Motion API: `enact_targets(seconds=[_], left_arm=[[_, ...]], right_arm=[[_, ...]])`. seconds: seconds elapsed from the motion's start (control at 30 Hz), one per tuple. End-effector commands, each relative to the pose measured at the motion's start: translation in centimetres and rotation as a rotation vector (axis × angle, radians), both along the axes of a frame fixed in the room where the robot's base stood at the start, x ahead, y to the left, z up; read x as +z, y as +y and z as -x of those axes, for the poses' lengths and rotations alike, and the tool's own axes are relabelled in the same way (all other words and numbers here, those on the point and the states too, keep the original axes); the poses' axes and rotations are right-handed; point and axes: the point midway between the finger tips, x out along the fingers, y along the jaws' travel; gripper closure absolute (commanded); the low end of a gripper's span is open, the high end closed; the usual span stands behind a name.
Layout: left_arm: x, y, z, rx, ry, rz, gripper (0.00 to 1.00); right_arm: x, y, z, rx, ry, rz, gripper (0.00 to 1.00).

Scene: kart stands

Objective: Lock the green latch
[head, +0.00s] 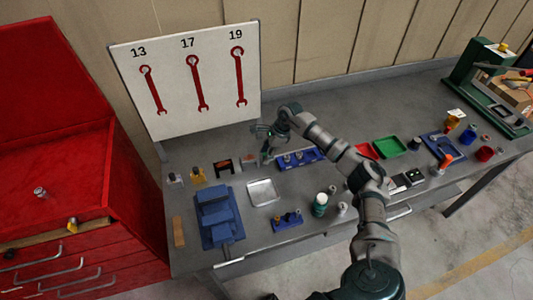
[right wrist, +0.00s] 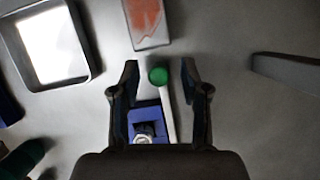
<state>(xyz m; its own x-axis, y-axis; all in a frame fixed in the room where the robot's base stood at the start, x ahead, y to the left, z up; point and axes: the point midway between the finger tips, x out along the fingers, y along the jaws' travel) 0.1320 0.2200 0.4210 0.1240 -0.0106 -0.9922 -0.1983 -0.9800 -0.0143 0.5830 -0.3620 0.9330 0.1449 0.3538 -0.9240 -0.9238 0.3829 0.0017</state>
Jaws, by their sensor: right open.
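The green latch shows in the right wrist view as a round green knob (right wrist: 158,75) at the end of a pale narrow lever (right wrist: 169,112). My right gripper (right wrist: 158,80) is open, with one finger on each side of the knob and a gap on both sides. The knob and lever lie between the fingers; contact is not visible. In the head view my right gripper (head: 265,152) hangs over the bench, at the left end of a blue holder (head: 300,159). The gripper hides the knob there. My left gripper is not in view.
A silver tray (head: 263,192) lies in front of the gripper. A blue vise (head: 216,215) stands to the left, and a blue block (right wrist: 147,118) with a metal part sits between the fingers' bases. A wrench board (head: 190,80) stands behind. A red cabinet (head: 60,150) is at far left.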

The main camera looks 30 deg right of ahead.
Motion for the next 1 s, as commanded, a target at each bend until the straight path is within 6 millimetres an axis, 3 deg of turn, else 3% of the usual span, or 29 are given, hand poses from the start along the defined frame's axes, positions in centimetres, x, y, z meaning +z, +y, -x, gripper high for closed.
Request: enact_targets(seconds=[0.23, 0.43, 0.67, 1.0], left_arm=[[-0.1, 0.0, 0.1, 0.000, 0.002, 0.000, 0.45], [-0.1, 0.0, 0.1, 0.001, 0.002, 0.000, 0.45], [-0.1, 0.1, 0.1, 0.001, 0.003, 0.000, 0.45], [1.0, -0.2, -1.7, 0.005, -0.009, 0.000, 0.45]], right_arm=[[-0.2, -0.2, 0.0, -0.001, 0.000, -0.002, 0.54], [-0.2, -0.2, 0.0, -0.001, 0.000, -0.002, 1.00], [-0.2, -0.3, -0.1, -0.002, -0.001, -0.002, 1.00], [-0.2, -3.3, 0.6, -0.002, -0.002, 0.000, 1.00]])
